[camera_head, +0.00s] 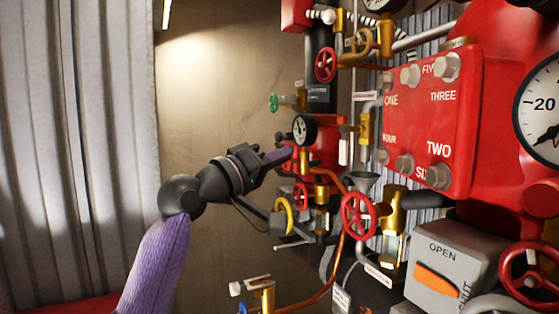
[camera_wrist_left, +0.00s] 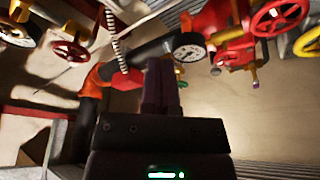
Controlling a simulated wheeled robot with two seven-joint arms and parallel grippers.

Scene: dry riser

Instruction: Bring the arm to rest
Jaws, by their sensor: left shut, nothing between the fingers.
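My left arm comes in from the lower left in the head view, with a purple sleeve and a dark wrist. The fingers also show together at the middle of the left wrist view (camera_wrist_left: 162,85). A small round gauge (camera_head: 303,129) is just past the fingertips in the head view; whether they touch anything is unclear. My right gripper is in neither view.
Red handwheels (camera_head: 359,216), brass valves (camera_head: 396,212) and pipes crowd the right. A red bolted plate (camera_head: 428,125) and a grey OPEN/SHUT box (camera_head: 450,268) stand nearer. A brass valve (camera_head: 262,294) is below the arm. Corrugated wall (camera_head: 75,150) lies left, with open space before it.

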